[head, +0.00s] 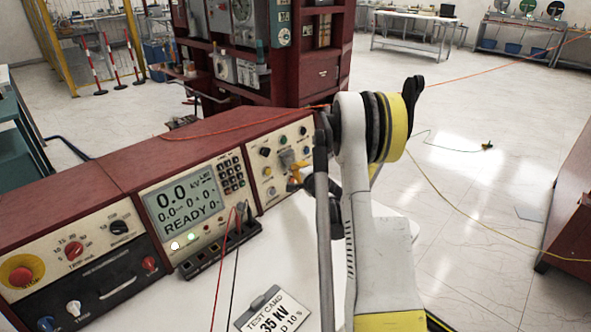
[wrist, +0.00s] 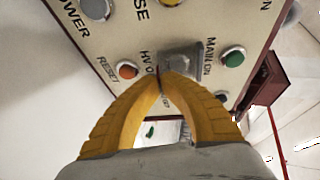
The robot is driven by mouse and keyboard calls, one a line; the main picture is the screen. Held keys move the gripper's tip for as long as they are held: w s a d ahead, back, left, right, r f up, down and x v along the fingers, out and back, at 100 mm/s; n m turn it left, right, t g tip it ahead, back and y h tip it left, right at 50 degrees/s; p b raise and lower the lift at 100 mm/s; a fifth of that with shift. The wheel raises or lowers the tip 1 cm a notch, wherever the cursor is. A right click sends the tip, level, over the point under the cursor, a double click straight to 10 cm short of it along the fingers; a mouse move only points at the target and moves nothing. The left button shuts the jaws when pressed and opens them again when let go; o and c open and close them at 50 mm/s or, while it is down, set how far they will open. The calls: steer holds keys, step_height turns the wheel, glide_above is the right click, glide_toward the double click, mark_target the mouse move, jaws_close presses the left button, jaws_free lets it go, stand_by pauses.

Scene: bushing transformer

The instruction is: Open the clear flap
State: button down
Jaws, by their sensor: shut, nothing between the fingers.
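The clear flap (wrist: 182,60) is a greyish see-through cover on the cream control panel, between an orange button and a green button. It appears down over what lies beneath it. In the head view the flap (head: 287,158) sits mid-panel, just above the yellow fingers. My gripper (wrist: 163,74) is shut and empty, with its fingertips at the flap's lower left edge. I cannot tell whether they touch it. In the head view my gripper (head: 294,177) is partly hidden behind my arm.
The orange button (wrist: 128,70) marked RESET and the green button (wrist: 232,57) marked MAIN ON flank the flap closely. The display (head: 182,207) reads READY. A red and a black lead run over the white tabletop, near a label card (head: 271,312).

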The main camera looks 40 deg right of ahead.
mark_target(283, 130)
step_height(283, 130, up, 9)
steer(key=n+g+p, duration=0.4)
steer(key=g+p, duration=0.8)
steer(key=g, duration=0.6)
steer(key=shift+s+r+p, duration=0.15)
steer(key=shift+r+p, duration=0.05)
steer(key=shift+p, duration=0.1)
steer(key=shift+g, duration=0.3)
steer(key=c, duration=1.9)
jaws_free()
steer(key=shift+c, duration=0.2)
steer(key=v, duration=0.7)
steer(key=shift+a+r, duration=0.2)
